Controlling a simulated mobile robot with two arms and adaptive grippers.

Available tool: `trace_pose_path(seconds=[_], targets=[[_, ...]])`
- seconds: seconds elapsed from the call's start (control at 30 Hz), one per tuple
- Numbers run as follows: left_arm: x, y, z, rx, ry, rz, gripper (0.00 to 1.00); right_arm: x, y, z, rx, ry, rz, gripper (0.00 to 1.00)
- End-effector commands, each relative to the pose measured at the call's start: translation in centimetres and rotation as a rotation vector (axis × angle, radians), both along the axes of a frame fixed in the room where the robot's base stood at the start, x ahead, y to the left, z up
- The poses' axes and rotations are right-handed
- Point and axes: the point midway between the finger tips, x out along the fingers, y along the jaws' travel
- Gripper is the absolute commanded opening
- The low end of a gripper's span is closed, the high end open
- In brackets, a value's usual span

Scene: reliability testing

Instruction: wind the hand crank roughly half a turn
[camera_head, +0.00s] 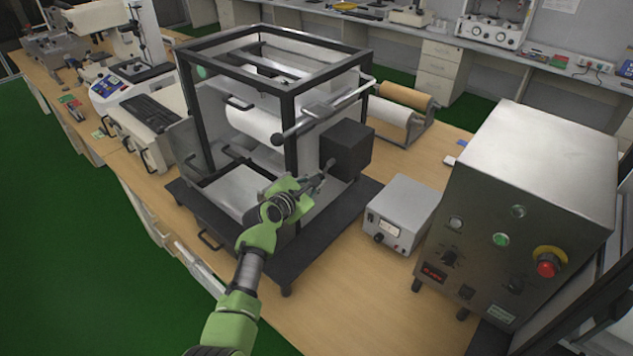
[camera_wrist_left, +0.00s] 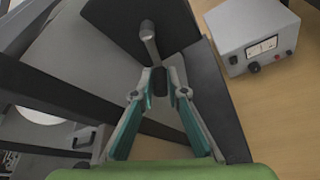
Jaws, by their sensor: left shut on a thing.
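The hand crank is on a black box (camera_head: 347,148) at the right front of a black-framed machine. In the left wrist view, its metal crank arm (camera_wrist_left: 150,45) leads from the box to a dark grip (camera_wrist_left: 159,78). My left gripper (camera_head: 318,183) reaches in from below and is shut on this grip, as the wrist view also shows (camera_wrist_left: 159,93). In the head view the fingers hide most of the grip. My right gripper is in neither view.
A silver bar (camera_head: 322,110) with a dark knob juts from the frame above my gripper. A small meter box (camera_head: 398,213) and a large metal cabinet (camera_head: 535,190) with a red button stand to the right. Bare wooden bench (camera_head: 335,310) lies in front.

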Motion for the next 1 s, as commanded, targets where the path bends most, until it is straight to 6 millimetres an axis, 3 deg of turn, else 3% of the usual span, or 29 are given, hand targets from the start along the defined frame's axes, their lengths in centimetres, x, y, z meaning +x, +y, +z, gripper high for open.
trace_pose_path(seconds=[0.1,0.13,0.2,0.73,1.0], targets=[[-0.03,-0.07,-0.03,-0.001,0.002,-0.001,0.0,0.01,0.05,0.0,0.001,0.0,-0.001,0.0],[-0.03,-0.07,-0.03,-0.001,0.002,-0.001,0.16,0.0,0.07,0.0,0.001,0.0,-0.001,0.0],[-0.03,-0.07,-0.03,-0.002,0.002,-0.001,0.3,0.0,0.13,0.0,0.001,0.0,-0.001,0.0],[-0.04,-0.06,0.0,-0.016,0.01,0.0,0.3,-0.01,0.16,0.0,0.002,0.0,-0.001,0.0],[-0.51,-0.73,-0.25,-0.187,0.134,-0.001,0.3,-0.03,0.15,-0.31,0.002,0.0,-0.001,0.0]])
